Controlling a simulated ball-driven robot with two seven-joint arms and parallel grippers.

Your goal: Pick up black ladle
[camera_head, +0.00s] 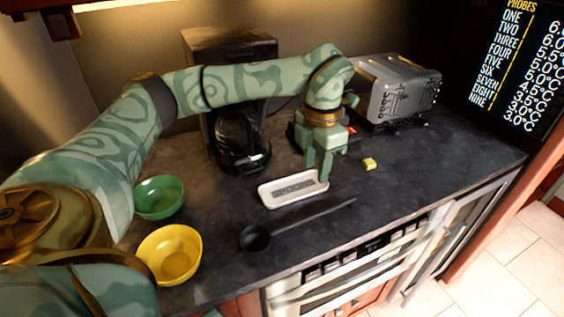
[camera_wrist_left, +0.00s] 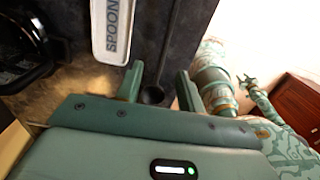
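The black ladle (camera_head: 257,238) lies on the dark countertop near its front edge, with its bowl at the left and its long handle slanting up to the right. My left gripper (camera_head: 318,172) is open and empty above the counter, behind the handle and beside the spoon rest. In that view a patterned arm of mine at the right seems to end in a small gripper (camera_wrist_left: 246,83), too small to read.
A white "SPOON" rest (camera_head: 293,199) lies behind the ladle. A green bowl (camera_head: 159,187) and a yellow bowl (camera_head: 170,265) stand to the left. A coffee maker (camera_head: 238,140), a toaster (camera_head: 395,92) and a small yellow block (camera_head: 370,164) are further back.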

